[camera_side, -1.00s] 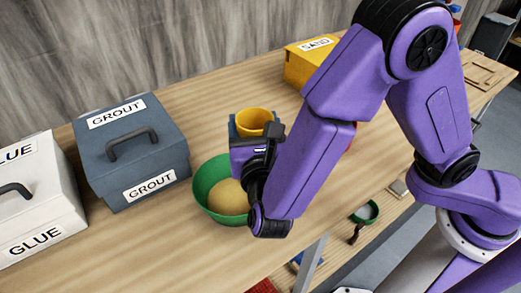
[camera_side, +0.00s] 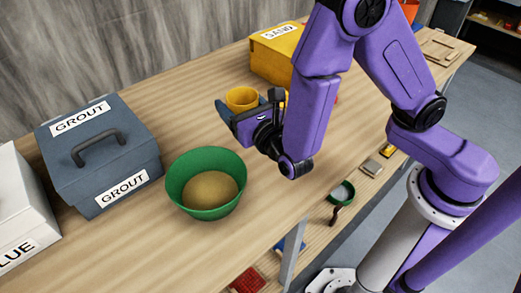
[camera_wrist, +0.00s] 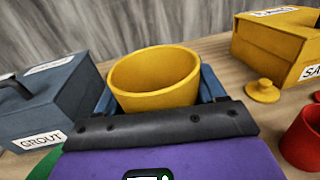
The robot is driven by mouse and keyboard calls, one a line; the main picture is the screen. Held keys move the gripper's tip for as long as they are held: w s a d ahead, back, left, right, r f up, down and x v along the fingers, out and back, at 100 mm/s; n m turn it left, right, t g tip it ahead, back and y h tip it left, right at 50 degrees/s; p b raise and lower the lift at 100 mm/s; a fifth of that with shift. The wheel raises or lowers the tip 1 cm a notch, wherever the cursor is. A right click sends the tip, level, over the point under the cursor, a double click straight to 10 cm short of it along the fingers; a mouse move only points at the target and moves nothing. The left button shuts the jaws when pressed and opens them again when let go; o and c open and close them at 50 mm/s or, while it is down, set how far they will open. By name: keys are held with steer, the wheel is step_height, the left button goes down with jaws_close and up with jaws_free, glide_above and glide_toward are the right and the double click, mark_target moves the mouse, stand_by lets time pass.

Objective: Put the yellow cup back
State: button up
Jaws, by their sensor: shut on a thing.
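The yellow cup (camera_side: 242,98) is upright between the blue fingers of my gripper (camera_side: 248,106), which is shut on it. In the wrist view the cup (camera_wrist: 155,82) shows its open mouth, with one finger at each side; its inside looks empty. My gripper hides the cup's lower part, so I cannot tell whether it touches the table. The gripper is to the right of and behind the green bowl (camera_side: 176,191), which holds a tan, sand-like heap (camera_side: 210,189).
A blue-grey GROUT box (camera_side: 100,160) and a white GLUE box (camera_side: 18,205) stand at the left. A yellow SAND box (camera_side: 275,52) stands at the back. A red cup (camera_wrist: 304,138) and a small yellow knobbed piece (camera_wrist: 262,91) sit at the right. Bare wood (camera_side: 185,120) lies behind the bowl.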

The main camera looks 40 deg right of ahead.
steer(key=shift+s+d+f+n+y, duration=0.15)
steer(key=shift+d+f+n+y, duration=0.3)
steer(key=shift+f, duration=1.35)
steer(key=shift+s+d+f+n+y, duration=0.15)
steer(key=shift+d+f+y, duration=0.55)
steer(key=shift+f, duration=1.1)
steer(key=shift+s+d+f+n+y, duration=0.1)
steer(key=shift+d+f+n+y, duration=0.2)
steer(key=shift+d+f, duration=1.05)
steer(key=shift+a+f, duration=0.5)
steer(key=shift+f, duration=0.1)
steer(key=o, duration=1.1)
steer(key=shift+o, duration=0.2)
